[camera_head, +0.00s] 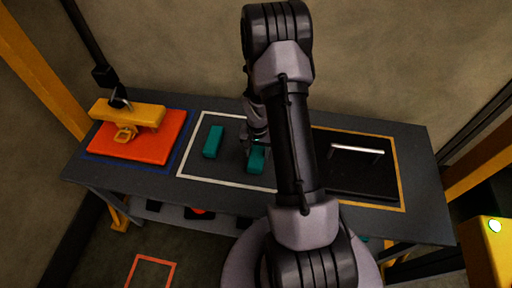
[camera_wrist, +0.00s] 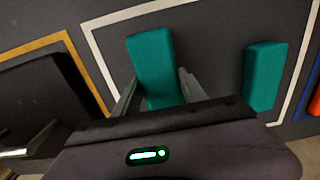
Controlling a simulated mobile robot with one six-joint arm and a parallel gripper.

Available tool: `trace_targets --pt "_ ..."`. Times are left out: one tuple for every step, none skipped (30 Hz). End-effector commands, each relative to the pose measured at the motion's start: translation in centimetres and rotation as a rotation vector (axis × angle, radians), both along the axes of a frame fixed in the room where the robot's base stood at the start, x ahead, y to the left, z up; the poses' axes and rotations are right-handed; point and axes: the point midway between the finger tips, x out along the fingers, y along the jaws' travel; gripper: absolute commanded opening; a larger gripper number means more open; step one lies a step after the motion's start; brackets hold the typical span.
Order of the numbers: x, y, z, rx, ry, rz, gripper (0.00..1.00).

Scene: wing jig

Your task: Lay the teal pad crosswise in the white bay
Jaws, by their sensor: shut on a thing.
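Two teal pads show in the white-outlined bay (camera_head: 225,184) in the middle of the bench. One teal pad (camera_head: 213,142) lies free on the bay's left side, long side running front to back; it also shows in the wrist view (camera_wrist: 263,76). My gripper (camera_wrist: 157,80) is shut on the other teal pad (camera_wrist: 152,58), with a finger along each long side. In the head view this held pad (camera_head: 257,162) is partly hidden by my arm, and its long side also runs roughly front to back. I cannot tell whether it touches the bay floor.
A red-orange block (camera_head: 142,147) with a yellow clamp-like piece (camera_head: 128,113) sits in the blue-outlined bay at left. A black panel (camera_head: 350,178) with a pale bar handle (camera_head: 357,149) lies in the orange-outlined bay at right. A yellow post (camera_head: 490,250) stands at front right.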

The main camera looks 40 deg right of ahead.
Motion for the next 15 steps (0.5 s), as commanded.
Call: trace_targets --pt "0.9 -1.5 -0.5 -0.002 -0.003 -0.005 0.10" --pt "1.4 -2.3 -0.6 -0.001 -0.002 -0.004 0.10" --pt "1.9 -3.2 -0.7 -0.001 -0.002 -0.003 0.10" --pt "2.3 -3.8 -0.7 -0.001 -0.002 -0.002 0.10" --pt "2.6 -4.3 -0.7 -0.001 -0.002 -0.003 0.10" --pt "2.9 -4.8 -0.7 0.001 -0.001 -0.002 0.10" --pt "3.0 -5.1 -0.8 0.000 0.000 -0.001 0.10" --pt "3.2 -5.3 -0.8 -0.001 -0.001 -0.001 0.10" --pt "3.2 -5.4 -1.2 0.001 0.001 -0.001 0.10" --pt "3.2 -5.4 -1.6 0.002 0.001 -0.001 0.10" --pt "3.2 -5.4 -2.2 0.002 0.001 0.000 0.10" --pt "3.2 -5.4 -3.1 0.002 0.003 0.000 0.10" --pt "3.2 -5.4 -3.7 0.002 0.001 0.000 0.10" --pt "3.2 -5.4 -4.2 0.002 0.001 0.000 0.10" --pt "3.2 -5.4 -4.4 0.002 0.001 0.000 0.10"
